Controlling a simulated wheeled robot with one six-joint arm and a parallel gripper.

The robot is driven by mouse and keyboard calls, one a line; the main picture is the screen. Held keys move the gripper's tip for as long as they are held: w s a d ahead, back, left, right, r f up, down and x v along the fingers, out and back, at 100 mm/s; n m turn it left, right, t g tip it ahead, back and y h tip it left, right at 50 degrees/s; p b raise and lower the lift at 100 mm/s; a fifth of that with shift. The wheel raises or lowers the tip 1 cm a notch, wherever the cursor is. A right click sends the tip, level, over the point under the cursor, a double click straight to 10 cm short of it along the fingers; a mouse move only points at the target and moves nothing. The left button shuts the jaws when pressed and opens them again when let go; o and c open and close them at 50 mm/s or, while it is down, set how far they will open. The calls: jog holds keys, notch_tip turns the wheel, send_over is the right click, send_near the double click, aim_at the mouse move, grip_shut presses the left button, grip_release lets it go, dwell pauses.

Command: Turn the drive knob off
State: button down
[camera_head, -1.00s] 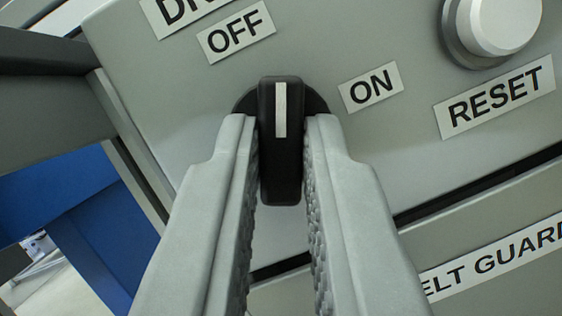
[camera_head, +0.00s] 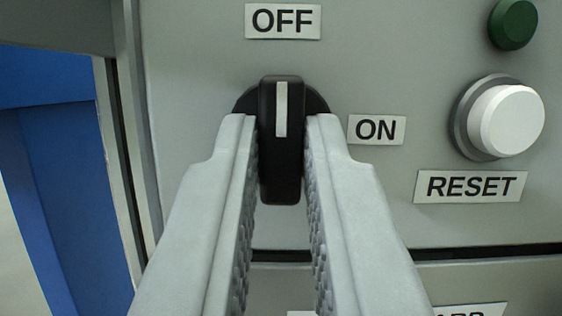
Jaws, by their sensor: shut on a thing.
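The drive knob (camera_head: 281,150) is a black handle with a white pointer line, set on a round black base on the grey panel (camera_head: 400,60). Its pointer line is upright and points at the OFF label (camera_head: 283,21) straight above it. The ON label (camera_head: 377,129) is to the right of the knob. My gripper (camera_head: 281,130) is shut on the knob, one grey finger on each side of the handle. The lower part of the round base is hidden behind the fingers and handle.
A white RESET button (camera_head: 506,119) stands out from the panel at the right, above its RESET label (camera_head: 471,187). A green round part (camera_head: 513,24) is at the upper right. A blue structure (camera_head: 65,180) is beyond the panel's left edge.

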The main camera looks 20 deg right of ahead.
jog(key=shift+f, duration=0.1)
jog(key=c, duration=1.4)
grip_release()
jog(key=shift+c, duration=0.2)
jog(key=v, duration=1.7)
jog(key=shift+s, duration=0.25)
jog(key=s+a+r+n+g+y, duration=0.15)
jog(key=a+r, duration=0.25)
jog(key=r, duration=0.6)
jog(key=s+a+r+y, duration=0.15)
jog(key=a+r, duration=0.25)
jog(key=r, duration=0.5)
jog(key=s+a+r, duration=0.3)
jog(key=a+r, duration=0.1)
jog(key=r, duration=0.6)
jog(key=s+a+r+g+y, duration=0.1)
jog(key=s+a+r, duration=0.2)
jog(key=s, duration=0.6)
jog(key=s+a+r+n+y, duration=0.1)
jog(key=s+a+r, duration=0.2)
jog(key=s+r, duration=0.3)
jog(key=s+a+r+g+y, duration=0.1)
jog(key=s+a+r, duration=0.2)
jog(key=s, duration=0.8)
jog(key=shift+s+r+g, duration=0.3)
jog(key=shift+r+g, duration=0.05)
jog(key=shift+r, duration=0.65)
